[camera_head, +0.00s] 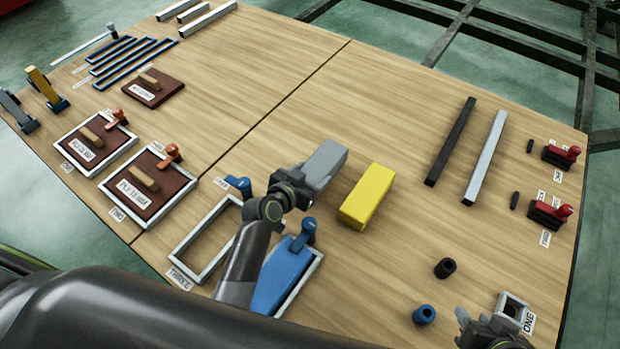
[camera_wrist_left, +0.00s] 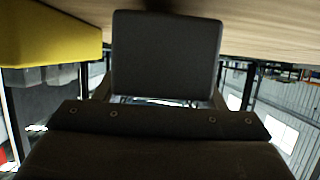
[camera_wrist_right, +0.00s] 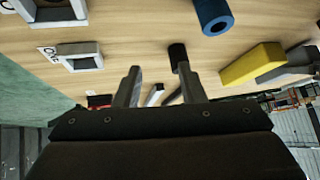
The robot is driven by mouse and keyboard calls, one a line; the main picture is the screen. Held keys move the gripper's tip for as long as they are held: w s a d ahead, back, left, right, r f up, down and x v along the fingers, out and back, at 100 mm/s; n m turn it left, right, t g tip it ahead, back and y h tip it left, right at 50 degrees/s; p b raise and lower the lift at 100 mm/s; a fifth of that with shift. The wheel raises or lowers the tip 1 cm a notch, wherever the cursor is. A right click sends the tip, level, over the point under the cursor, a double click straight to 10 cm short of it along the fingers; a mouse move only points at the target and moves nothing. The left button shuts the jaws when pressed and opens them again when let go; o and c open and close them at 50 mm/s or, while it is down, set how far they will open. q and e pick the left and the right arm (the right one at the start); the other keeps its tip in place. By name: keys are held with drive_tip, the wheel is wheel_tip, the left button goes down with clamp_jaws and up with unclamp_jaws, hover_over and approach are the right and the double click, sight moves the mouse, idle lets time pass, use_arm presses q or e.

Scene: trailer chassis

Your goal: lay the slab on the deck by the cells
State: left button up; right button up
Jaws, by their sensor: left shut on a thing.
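My left gripper (camera_head: 304,184) is shut on a grey block (camera_head: 326,162), the likely slab. In the left wrist view the block (camera_wrist_left: 167,55) sits dark between the fingers, with wood close beyond it. Whether it touches the deck (camera_head: 250,100) I cannot tell. A yellow block (camera_head: 367,196) lies just right of it. An empty white frame labelled THREE (camera_head: 205,242) and a frame with a blue panel (camera_head: 278,280) lie below left. My right gripper (camera_head: 490,332) is at the lower right; its fingers (camera_wrist_right: 158,85) are apart and empty.
Framed brown panels (camera_head: 148,186) with handles lie left. A dark bar (camera_head: 451,140) and a pale bar (camera_head: 485,155) lie right, near red clamps (camera_head: 560,155). A black ring (camera_head: 445,268) and blue ring (camera_head: 424,314) stand near my right gripper. The upper middle is clear.

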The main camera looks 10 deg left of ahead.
use_arm(q)
drive_tip(key=shift+f, duration=0.5)
use_arm(e)
drive_tip(key=shift+w+d+r+t, duration=0.2)
drive_tip(key=shift+w+r+t, duration=0.3)
drive_tip(key=shift+w, duration=0.2)
drive_tip(key=shift+w+d+r+t, duration=0.2)
drive_tip(key=shift+w+r+t, duration=0.2)
drive_tip(key=shift+w+r, duration=0.2)
drive_tip(key=shift+w+h, duration=0.15)
drive_tip(key=shift+h, duration=0.15)
use_arm(q)
drive_tip(key=shift+f, duration=0.15)
drive_tip(key=o, duration=1)
drive_tip(key=shift+c, duration=0.2)
drive_tip(key=shift+o, duration=0.2)
use_arm(e)
drive_tip(key=shift+w+d+r+t, duration=0.15)
drive_tip(key=shift+w+r+t, duration=0.35)
drive_tip(key=shift+w+r, duration=0.1)
